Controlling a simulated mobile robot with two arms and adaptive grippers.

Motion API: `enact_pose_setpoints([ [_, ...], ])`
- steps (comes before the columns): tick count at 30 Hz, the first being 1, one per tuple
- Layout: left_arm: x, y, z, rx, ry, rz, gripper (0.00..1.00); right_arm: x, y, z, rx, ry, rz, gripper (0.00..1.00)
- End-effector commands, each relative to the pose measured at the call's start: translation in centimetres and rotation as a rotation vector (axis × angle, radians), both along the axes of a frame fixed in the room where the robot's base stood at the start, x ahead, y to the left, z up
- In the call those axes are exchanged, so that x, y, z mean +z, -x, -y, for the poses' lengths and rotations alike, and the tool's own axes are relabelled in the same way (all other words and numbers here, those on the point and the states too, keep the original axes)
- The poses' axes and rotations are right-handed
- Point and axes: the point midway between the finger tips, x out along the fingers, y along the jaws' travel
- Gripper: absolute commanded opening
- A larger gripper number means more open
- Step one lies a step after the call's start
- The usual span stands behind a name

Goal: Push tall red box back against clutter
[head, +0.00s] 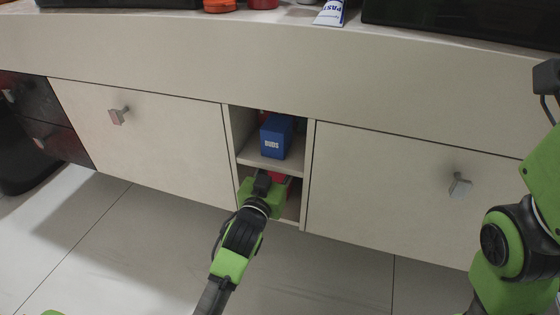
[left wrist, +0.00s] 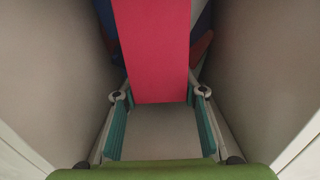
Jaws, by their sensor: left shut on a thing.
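The tall red box (head: 280,178) is in the lower compartment of the open cubby, mostly hidden in the head view by my left gripper (head: 274,181). In the left wrist view the red box (left wrist: 154,50) fills the top middle, with its near end between the fingers. My left gripper (left wrist: 160,94) is shut on it, one finger on each side. Behind the red box in the left wrist view are parts of blue (left wrist: 200,32) and dull red-brown (left wrist: 201,47) things, the clutter, largely hidden. My right arm shows at the right of the head view; its fingers do not show.
The cubby's side walls (left wrist: 50,70) stand close on both sides of my left gripper. A blue box marked BUDS (head: 275,140) sits on the shelf above. Closed cabinet doors flank the cubby. A tube (head: 330,12) and other items lie on the counter. The floor in front is clear.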

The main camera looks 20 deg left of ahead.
Motion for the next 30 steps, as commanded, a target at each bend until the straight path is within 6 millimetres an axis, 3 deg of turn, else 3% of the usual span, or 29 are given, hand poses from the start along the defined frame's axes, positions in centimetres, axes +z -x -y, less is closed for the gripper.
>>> enact_pose_setpoints([
  [10,0.1,-0.4,0.0,0.001,0.000,0.002,0.16,-0.1,-0.1,0.0,-0.001,0.001,-0.004,0.51],
  [11,0.1,-0.4,0.0,0.001,0.000,0.002,0.46,-0.1,-0.1,0.0,-0.001,0.001,-0.005,0.51],
  [12,0.1,-0.4,0.0,0.001,0.000,0.002,0.56,-0.1,-0.2,0.0,-0.001,0.001,-0.007,0.51],
  [23,0.0,0.0,0.0,0.000,0.001,0.001,0.58,0.0,-0.1,0.0,0.001,-0.001,-0.004,0.51],
  [30,-0.1,3.4,-0.1,0.000,0.002,-0.001,0.58,0.0,-0.1,0.0,0.001,-0.001,-0.003,0.51],
])
